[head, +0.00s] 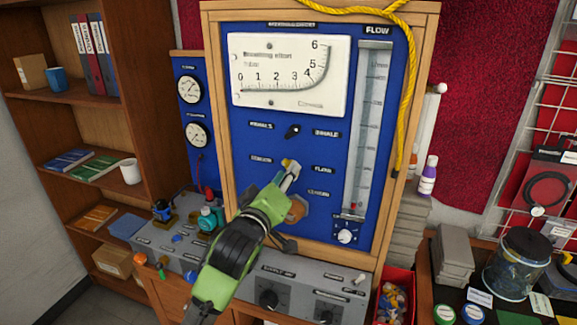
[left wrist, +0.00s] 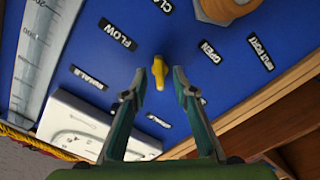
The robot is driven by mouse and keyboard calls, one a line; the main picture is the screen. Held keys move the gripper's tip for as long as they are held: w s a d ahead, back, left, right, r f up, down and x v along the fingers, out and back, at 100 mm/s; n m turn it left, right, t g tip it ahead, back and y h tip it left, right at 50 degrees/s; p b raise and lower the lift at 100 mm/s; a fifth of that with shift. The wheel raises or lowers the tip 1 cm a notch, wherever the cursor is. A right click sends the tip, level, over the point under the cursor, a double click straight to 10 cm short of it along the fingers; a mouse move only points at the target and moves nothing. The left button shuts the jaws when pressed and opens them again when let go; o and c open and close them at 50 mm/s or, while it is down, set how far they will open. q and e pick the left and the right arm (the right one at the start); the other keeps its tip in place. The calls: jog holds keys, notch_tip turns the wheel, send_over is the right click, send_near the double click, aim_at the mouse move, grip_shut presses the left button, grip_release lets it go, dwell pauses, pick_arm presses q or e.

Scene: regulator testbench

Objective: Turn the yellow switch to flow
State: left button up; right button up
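The yellow switch (left wrist: 160,70) is a small knob on the blue panel (head: 240,130), between several white-on-black labels. In the left wrist view its long side runs roughly up and down the picture. The FLOW label (left wrist: 118,35) is to its upper left and the OPEN label (left wrist: 209,52) to its right. My left gripper (left wrist: 159,74) is open, with one fingertip on each side of the switch and gaps visible. In the head view my left gripper (head: 290,172) is at the panel and mostly covers the switch (head: 287,162). My right gripper is not in view.
A black knob (head: 292,131) is above the switch, and an orange-brown hexagonal knob (head: 298,208) is below it. A glass flow tube (head: 368,110) stands at right. A yellow rope (head: 408,90) hangs over the wooden frame. A grey control box (head: 310,290) juts out below.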

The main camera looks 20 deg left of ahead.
pick_arm(q)
jog(key=shift+w, duration=0.95)
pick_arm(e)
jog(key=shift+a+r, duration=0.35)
pick_arm(q)
grip_shut()
